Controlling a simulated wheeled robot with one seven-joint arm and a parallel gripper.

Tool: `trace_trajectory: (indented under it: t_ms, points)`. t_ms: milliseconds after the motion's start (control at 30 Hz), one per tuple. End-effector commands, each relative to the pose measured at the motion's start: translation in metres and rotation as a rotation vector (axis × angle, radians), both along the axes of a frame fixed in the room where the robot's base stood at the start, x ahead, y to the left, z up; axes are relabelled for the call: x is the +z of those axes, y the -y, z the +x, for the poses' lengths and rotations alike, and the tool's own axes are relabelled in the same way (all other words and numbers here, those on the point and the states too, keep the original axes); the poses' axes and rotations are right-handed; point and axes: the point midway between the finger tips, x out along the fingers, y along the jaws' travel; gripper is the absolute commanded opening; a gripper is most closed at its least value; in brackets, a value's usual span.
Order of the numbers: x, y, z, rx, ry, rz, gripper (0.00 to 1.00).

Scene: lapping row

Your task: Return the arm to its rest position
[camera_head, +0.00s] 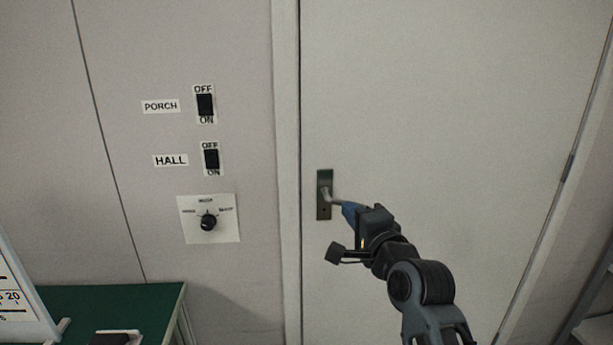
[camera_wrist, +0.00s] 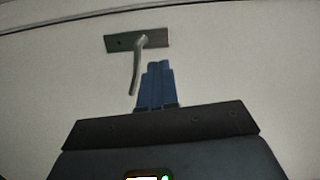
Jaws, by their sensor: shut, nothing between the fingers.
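My gripper (camera_head: 347,208) is on the end of my raised arm, in front of a pale door (camera_head: 450,110) in the head view. Its blue fingers (camera_wrist: 157,86) are together with nothing between them. The door handle (camera_head: 324,194) is a metal lever on a dark plate. In the head view the fingertips overlap the lever's end. In the wrist view the lever (camera_wrist: 137,65) hangs just left of the fingertips, with its plate beyond them. I cannot tell whether the fingers touch the lever.
Left of the door frame (camera_head: 287,170), the wall carries a PORCH switch (camera_head: 205,104), a HALL switch (camera_head: 211,159) and a rotary knob (camera_head: 208,222). A green-topped table (camera_head: 110,300) stands at lower left with a white sign (camera_head: 22,300). Shelving (camera_head: 598,310) shows at lower right.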

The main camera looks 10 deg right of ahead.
Motion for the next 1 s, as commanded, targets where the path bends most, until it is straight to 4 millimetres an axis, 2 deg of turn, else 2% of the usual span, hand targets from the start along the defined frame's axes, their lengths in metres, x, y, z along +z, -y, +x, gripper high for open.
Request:
trace_trajectory:
  t_ms: [33,200,400,500,733,1000]
  points:
    - [-0.022,0.007,-0.016,-0.012,-0.011,-0.043,0.00]
    - [-0.078,0.028,-0.076,-0.048,-0.015,-0.227,0.00]
    - [-0.128,0.048,-0.156,-0.073,-0.023,-0.447,0.00]
    - [-0.145,0.056,-0.197,-0.078,-0.028,-0.554,0.00]
    - [-0.169,0.069,-0.294,-0.074,-0.039,-0.792,0.00]
    - [-0.166,0.074,-0.402,-0.045,-0.050,-1.057,0.00]
